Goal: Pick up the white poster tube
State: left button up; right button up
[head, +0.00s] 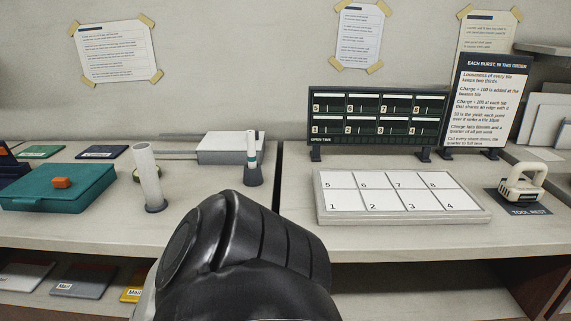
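A white tube (149,178), which looks like the poster tube, stands slightly tilted on the left counter. Its lower end sits in a dark round foot. A black arm link of mine fills the bottom centre, in front of and below the tubes, and hides part of the counter edge. Neither of my grippers shows in the head view.
A grey box (228,148) is behind. On the right counter are a numbered tile tray (400,215), a dark display board (377,118) and a white-handled tool (523,187).

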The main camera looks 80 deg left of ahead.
aim_at(143, 153)
jog(key=u, duration=2.65)
